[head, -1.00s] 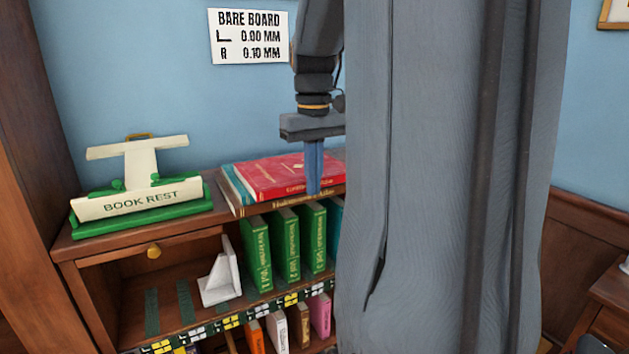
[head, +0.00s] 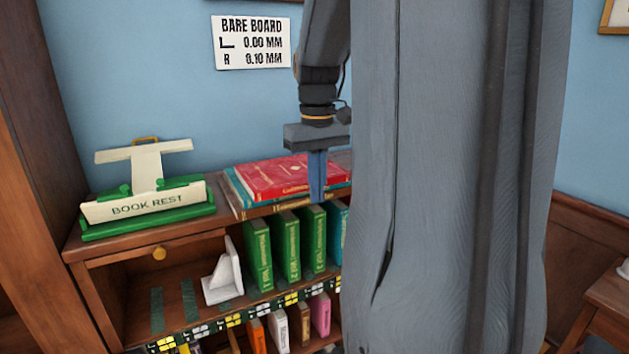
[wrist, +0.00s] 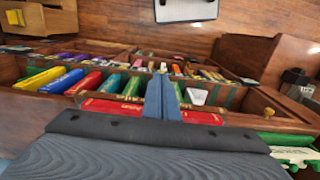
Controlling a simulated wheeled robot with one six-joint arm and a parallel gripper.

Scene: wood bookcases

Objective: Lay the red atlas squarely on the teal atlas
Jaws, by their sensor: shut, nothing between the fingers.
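The red atlas (head: 285,178) lies flat on top of the teal atlas (head: 235,192) on the bookcase top. A strip of teal shows along the left side and a thin line along the front, below the red spine. My gripper (head: 317,198) points down with its fingers together and empty, at the front edge of the red atlas. Whether the fingers touch it I cannot tell. My arm hides the right end of the stack. In the wrist view the red atlas (wrist: 105,108) shows beyond the wrist, and my shut fingers (wrist: 161,85) stand across it.
A green and cream book rest (head: 145,205) stands on the left of the bookcase top. Green books (head: 286,245) and a white bookend (head: 222,277) stand on the shelf below. A wall sign (head: 252,43) hangs behind.

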